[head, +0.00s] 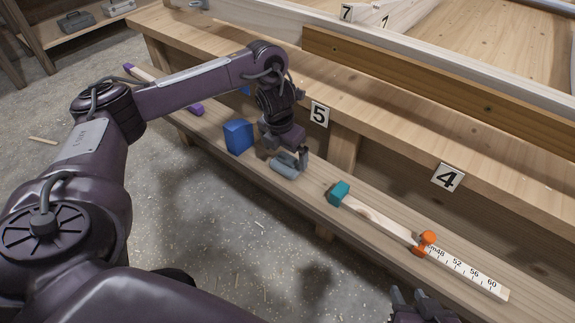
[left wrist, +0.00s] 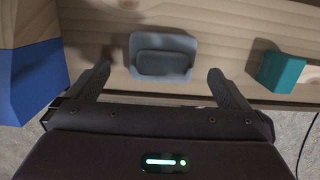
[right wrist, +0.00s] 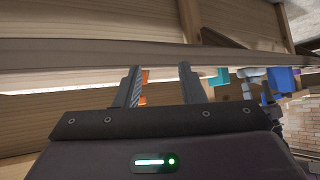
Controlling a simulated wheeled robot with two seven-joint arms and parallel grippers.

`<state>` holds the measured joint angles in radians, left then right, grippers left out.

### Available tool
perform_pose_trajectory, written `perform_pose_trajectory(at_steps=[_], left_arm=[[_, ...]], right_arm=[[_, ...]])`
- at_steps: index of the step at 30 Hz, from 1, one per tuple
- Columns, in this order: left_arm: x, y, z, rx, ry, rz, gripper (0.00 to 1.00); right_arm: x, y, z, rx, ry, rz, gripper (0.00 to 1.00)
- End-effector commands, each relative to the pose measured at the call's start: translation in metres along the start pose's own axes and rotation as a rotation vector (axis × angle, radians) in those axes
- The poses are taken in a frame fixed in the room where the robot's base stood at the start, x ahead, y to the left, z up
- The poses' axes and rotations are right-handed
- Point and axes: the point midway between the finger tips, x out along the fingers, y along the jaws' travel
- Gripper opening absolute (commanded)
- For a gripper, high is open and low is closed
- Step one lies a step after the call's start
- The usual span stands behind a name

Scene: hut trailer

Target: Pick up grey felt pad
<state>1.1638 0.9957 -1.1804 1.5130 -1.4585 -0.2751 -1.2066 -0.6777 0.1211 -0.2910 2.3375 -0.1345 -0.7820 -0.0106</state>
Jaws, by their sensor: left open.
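The grey felt pad (head: 284,169) lies on the lower wooden shelf, between a blue block and a teal block. In the left wrist view the pad (left wrist: 163,50) is a rounded grey piece with a darker raised middle. My left gripper (head: 289,158) is just above the pad, pointing down. Its fingers (left wrist: 160,78) are spread wide, one toward each side of the pad, with gaps on both sides. My right gripper (head: 424,296) is low at the bottom edge of the head view, away from the pad. Its fingers (right wrist: 161,78) are apart with nothing visibly held.
The blue block (head: 238,136) stands left of the pad. The teal block (head: 339,193) sits right, at the end of a wooden strip with an orange clamp (head: 427,241) and a printed scale (head: 470,270). The bench edge (head: 390,150) overhangs behind.

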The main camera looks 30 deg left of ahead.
Motion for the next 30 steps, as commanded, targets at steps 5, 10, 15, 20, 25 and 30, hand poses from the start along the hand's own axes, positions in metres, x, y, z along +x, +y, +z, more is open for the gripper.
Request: perform_pose_trajectory(at_steps=[5,10,15,20,25,30], left_arm=[[0.011,-0.002,0.001,0.0,0.0,0.0,1.0],[0.02,-0.003,0.002,-0.001,0.001,0.0,1.0],[0.033,-0.003,0.002,0.0,0.0,-0.001,1.0],[0.039,-0.003,0.002,0.0,0.0,0.0,1.0],[0.04,-0.003,0.002,0.0,-0.001,0.0,1.0],[0.04,-0.003,0.002,0.0,0.0,0.0,0.93]], right_arm=[[-0.001,0.003,-0.039,-0.007,0.171,0.008,0.36],[-0.008,0.006,-0.075,-0.014,0.335,0.013,0.36],[-0.019,0.007,-0.107,-0.021,0.483,0.017,0.36],[-0.027,0.008,-0.123,-0.025,0.561,0.019,0.36],[-0.029,0.008,-0.127,-0.026,0.578,0.019,0.36],[-0.029,0.008,-0.127,-0.026,0.577,0.019,0.36]])
